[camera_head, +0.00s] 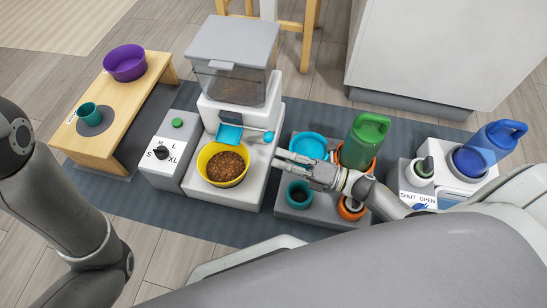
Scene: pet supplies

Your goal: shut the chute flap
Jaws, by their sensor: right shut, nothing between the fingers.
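The dispenser (240,112) is a white body with a clear hopper of brown kibble and a grey lid. A blue flap (229,134) sticks out at its front, above a yellow bowl (213,176) of kibble. A thin arm with a blue knob (268,137) extends to the right beside the flap. My right gripper (280,160) is shut and empty, its fingers pointing left, to the right of the yellow bowl and below the knob. It looks apart from the flap and knob. My left arm shows at the left edge; its gripper is out of frame.
A selector box (163,152) stands left of the dispenser, beside a wooden bench (125,115) with a purple bowl (125,62). Right of the dispenser are a blue bowl (308,145), a green bottle (364,140), a teal cup (298,194) and a blue jug (487,149).

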